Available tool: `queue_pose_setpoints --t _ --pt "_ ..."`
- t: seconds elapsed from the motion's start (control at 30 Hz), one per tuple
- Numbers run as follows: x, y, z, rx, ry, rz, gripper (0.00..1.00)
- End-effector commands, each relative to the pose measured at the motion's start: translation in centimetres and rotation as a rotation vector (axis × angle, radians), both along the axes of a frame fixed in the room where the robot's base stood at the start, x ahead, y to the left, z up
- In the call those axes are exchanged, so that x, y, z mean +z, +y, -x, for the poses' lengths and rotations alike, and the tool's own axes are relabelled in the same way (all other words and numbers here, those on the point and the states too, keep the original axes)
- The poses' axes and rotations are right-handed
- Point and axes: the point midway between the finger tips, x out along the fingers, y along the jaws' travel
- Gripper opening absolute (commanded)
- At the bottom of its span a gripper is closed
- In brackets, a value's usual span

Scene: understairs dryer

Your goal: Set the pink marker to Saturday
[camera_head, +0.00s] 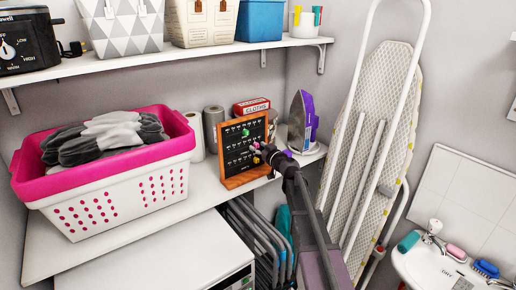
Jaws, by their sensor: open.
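A black board in an orange-brown wooden frame (225,163) stands upright on the counter, with rows of small white print too small to read. A green marker (245,132) sits on its upper right part. Small pink spots, seemingly the pink marker (256,145), show at the board's right side, close to my gripper. My gripper (265,153) is at the board's right edge, pointing at its face from the right. It is open, but its fingertips are small and dark. I cannot tell whether they touch the marker, or which day the marker is at.
Rolls (213,127), a red-and-white box (251,106) and an iron (301,122) stand around the board. An ironing board (375,130) leans at right near a sink (440,265). A shelf (150,60) runs above.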

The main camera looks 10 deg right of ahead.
Motion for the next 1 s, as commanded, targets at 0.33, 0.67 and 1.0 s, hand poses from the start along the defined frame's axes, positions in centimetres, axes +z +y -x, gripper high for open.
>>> queue_pose_setpoints --t 0.33,0.67,1.0 --pt "0.0 -1.0 2.3 -0.001 0.0 0.0 0.63" --pt "0.0 -3.3 7.0 -0.001 0.0 0.0 0.63" --pt "0.0 -5.0 10.4 0.0 0.0 0.0 0.63"
